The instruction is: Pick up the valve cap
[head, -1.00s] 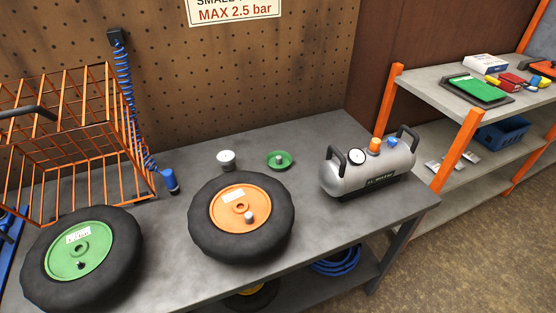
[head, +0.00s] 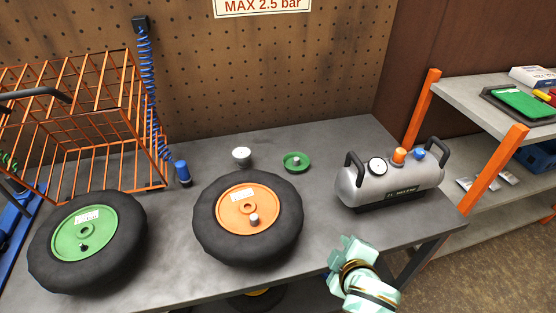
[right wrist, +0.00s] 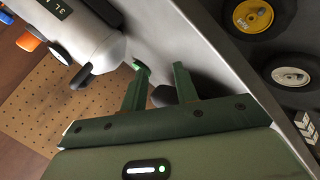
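A small grey cap-like piece (head: 253,219) sits on the orange hub of the middle wheel (head: 204,226). Another small pale piece (head: 296,160) is in the green dish (head: 285,164) behind that wheel. I cannot tell which one is the valve cap. The left wheel (head: 50,275) has a green hub with a dark valve (head: 84,246). My right gripper (head: 342,262) is at the bench's front edge, right of the orange-hub wheel and apart from both pieces. In the right wrist view its fingers (right wrist: 159,78) are spread, holding nothing visible. My left gripper is out of view.
A silver air tank (head: 365,187) stands on the bench (head: 330,240) right of the dish. A white-topped pot (head: 241,155), a blue nozzle (head: 182,172) and an orange wire cage (head: 125,128) are further left. A shelf (head: 462,108) stands at right.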

